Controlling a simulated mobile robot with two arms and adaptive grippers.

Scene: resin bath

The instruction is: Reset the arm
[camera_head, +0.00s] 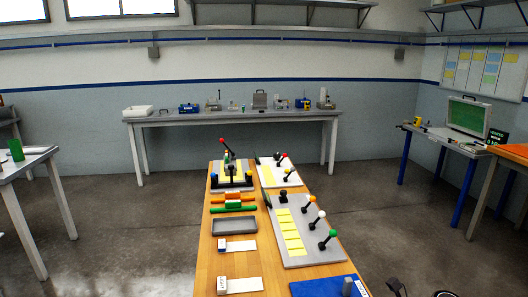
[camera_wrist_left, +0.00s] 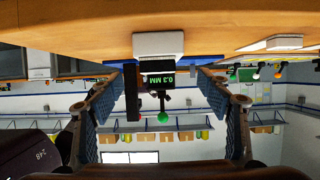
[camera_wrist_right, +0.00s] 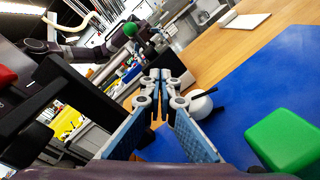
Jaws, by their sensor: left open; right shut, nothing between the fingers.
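My left gripper (camera_wrist_left: 160,78) is open and empty in the left wrist view, which looks upside down. A white device with a green "0.3 MM" readout (camera_wrist_left: 158,78) and a green-knobbed lever (camera_wrist_left: 162,117) show beyond and between its fingers. My right gripper (camera_wrist_right: 160,76) is shut and empty in the right wrist view, over the edge of a blue mat (camera_wrist_right: 262,85). A white rounded thing with a black part (camera_wrist_right: 198,104) is right beside its fingers. Neither gripper shows in the head view. I cannot tell whether the task's arm is one of mine.
A green block (camera_wrist_right: 285,140) lies on the blue mat. In the head view, a long wooden table (camera_head: 205,262) carries a grey panel (camera_head: 298,250) with several ball-knobbed levers, a dark tray (camera_head: 234,225) and white pads. Another bench (camera_head: 180,118) stands along the back wall. Floor is clear between them.

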